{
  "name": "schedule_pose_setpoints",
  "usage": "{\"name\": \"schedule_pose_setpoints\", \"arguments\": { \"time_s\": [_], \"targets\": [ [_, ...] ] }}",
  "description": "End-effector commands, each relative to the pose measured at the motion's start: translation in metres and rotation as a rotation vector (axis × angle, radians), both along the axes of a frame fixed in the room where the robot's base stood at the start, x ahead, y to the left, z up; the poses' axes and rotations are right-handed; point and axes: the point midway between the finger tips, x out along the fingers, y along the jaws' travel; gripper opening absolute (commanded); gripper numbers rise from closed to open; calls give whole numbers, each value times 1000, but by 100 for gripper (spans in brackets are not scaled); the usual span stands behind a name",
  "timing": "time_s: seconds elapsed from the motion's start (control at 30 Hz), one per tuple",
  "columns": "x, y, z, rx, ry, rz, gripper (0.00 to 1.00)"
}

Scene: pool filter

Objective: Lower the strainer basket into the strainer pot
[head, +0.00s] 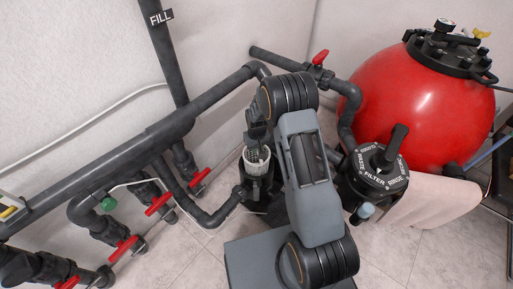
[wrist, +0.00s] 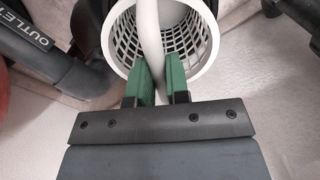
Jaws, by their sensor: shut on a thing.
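The strainer basket (wrist: 196,37) is white with a slotted grid wall and a pale curved handle (wrist: 150,35). My gripper (wrist: 160,82) has its green fingers shut on that handle, one on each side. In the head view the basket (head: 257,160) hangs below my gripper (head: 258,138), left of my arm. The dark strainer pot (head: 260,189) is directly beneath the basket in that view. I cannot tell whether the bottom of the basket is inside the pot's mouth. My arm hides part of the pot's right side.
A black filter valve (head: 376,178) and a red tank (head: 420,100) stand to the right. Grey pipes (head: 150,150) with several red-handled valves run along the left. A pipe marked OUTLET (wrist: 35,45) is close left of the basket. Tiled floor (head: 190,255) lies open in front.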

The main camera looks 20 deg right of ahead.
Motion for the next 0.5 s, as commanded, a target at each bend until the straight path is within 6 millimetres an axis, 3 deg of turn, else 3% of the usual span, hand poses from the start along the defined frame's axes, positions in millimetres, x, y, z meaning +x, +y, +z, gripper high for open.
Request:
{"name": "schedule_pose_setpoints", "arguments": {
  "time_s": [0.5],
  "targets": [
    [0, 0, -22, 0, -1, 0, 0]
  ]
}}
